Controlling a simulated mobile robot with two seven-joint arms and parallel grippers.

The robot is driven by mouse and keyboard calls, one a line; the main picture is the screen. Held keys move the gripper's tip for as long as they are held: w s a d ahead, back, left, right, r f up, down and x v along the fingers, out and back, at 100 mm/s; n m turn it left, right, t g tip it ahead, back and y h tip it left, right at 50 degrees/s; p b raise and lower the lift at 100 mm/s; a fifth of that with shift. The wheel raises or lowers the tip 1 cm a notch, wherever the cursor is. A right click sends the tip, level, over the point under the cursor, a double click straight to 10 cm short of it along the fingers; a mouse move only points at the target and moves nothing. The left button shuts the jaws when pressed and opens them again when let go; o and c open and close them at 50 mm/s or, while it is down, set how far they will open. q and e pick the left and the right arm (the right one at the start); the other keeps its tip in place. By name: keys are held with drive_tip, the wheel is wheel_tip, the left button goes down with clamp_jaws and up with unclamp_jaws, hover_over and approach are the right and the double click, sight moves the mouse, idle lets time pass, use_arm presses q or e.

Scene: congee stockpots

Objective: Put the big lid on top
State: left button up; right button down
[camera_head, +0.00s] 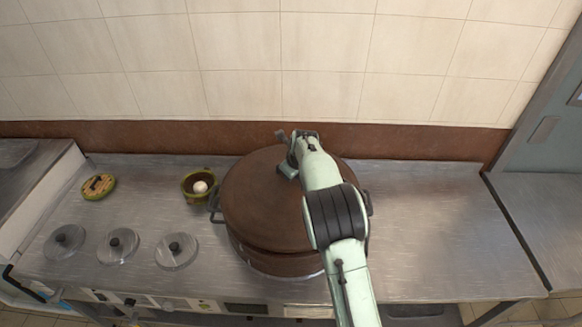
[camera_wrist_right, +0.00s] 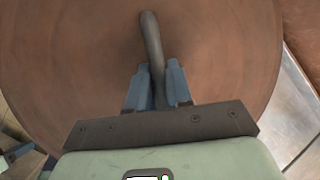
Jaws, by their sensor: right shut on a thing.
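The big brown round lid (camera_head: 255,200) is over the large brown pot (camera_head: 275,262) in the middle of the counter. It looks close to or resting on the rim; I cannot tell if it touches all round. My right gripper (camera_head: 288,150) reaches over the lid's far part. In the right wrist view my right gripper (camera_wrist_right: 156,88) is shut on the lid's dark curved handle (camera_wrist_right: 151,40), with the lid's brown face (camera_wrist_right: 90,50) filling the view. My arm hides the right part of the lid. My left gripper is not in view.
A small green pot (camera_head: 187,190) with a white item inside stands left of the big pot. The metal counter (camera_head: 440,230) on the right is clear. A tiled wall stands behind.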

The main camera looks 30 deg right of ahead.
drive_tip(key=shift+w+f, duration=0.15)
drive_tip(key=shift+f, duration=1.2)
drive_tip(key=shift+w+f, duration=0.1)
drive_tip(key=shift+f, duration=0.3)
idle(0.7)
drive_tip(key=c, duration=1.3)
unclamp_jaws()
drive_tip(key=shift+f, duration=0.15)
drive_tip(key=v, duration=1.1)
